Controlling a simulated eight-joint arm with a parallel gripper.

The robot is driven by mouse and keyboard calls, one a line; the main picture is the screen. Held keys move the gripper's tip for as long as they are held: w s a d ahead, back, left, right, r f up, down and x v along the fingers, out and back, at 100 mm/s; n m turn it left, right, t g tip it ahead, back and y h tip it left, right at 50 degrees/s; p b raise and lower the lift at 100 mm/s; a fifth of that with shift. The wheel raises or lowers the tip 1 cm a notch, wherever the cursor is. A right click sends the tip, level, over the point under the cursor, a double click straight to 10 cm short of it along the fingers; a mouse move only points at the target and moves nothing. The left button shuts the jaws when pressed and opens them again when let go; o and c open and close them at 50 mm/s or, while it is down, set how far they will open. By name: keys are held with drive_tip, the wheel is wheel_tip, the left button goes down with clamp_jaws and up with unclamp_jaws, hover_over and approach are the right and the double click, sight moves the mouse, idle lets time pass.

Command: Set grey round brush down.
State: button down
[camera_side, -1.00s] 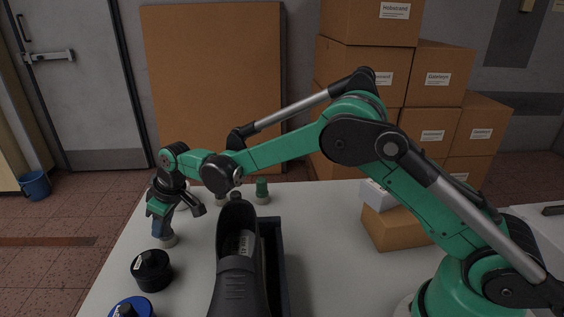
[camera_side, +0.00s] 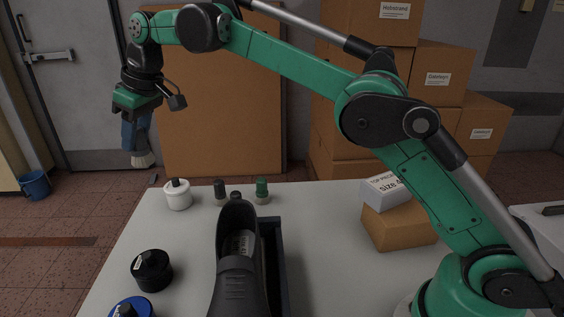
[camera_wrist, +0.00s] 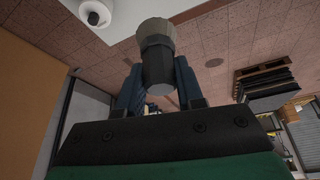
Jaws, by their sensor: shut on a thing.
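My gripper (camera_side: 137,138) is raised high above the back left of the table, with its blue fingers pointing down. It is shut on the grey round brush (camera_wrist: 157,64), whose dark handle sits between the fingers in the wrist view. The brush's pale bristle end (camera_side: 144,160) hangs below the fingertips, clear of the tabletop. The fingers hide most of the handle in the side view.
A white jar (camera_side: 178,198) with a black knob, a dark-topped brush (camera_side: 220,193) and a green-topped brush (camera_side: 262,190) stand at the back. A black shoe (camera_side: 237,265), black jar (camera_side: 151,270) and blue-lidded jar (camera_side: 132,308) are nearer. White tabletop (camera_side: 195,250) lies bare between.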

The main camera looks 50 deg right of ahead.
drive_tip(key=shift+r, duration=0.25)
drive_tip(key=shift+d+r, duration=0.2)
drive_tip(key=shift+d, duration=0.1)
drive_tip(key=s+d+r+m+h, duration=0.2)
drive_tip(key=d+m, duration=0.2)
drive_tip(key=d, duration=1)
drive_tip(key=s+d+f+m+h, duration=0.2)
drive_tip(key=s+d+m, duration=0.4)
drive_tip(key=s+d, duration=0.65)
drive_tip(key=shift+m, duration=0.3)
drive_tip(key=f, duration=0.5)
drive_tip(key=d+f, duration=0.1)
drive_tip(key=f, duration=0.4)
drive_tip(key=w+d+f, duration=0.1)
drive_tip(key=f, duration=0.4)
drive_tip(key=shift+f, duration=0.3)
drive_tip(key=shift+s+f, duration=0.1)
drive_tip(key=shift+f, duration=1.95)
drive_tip(key=c, duration=0.6)
unclamp_jaws()
drive_tip(key=shift+f, duration=0.1)
drive_tip(key=shift+o, duration=0.2)
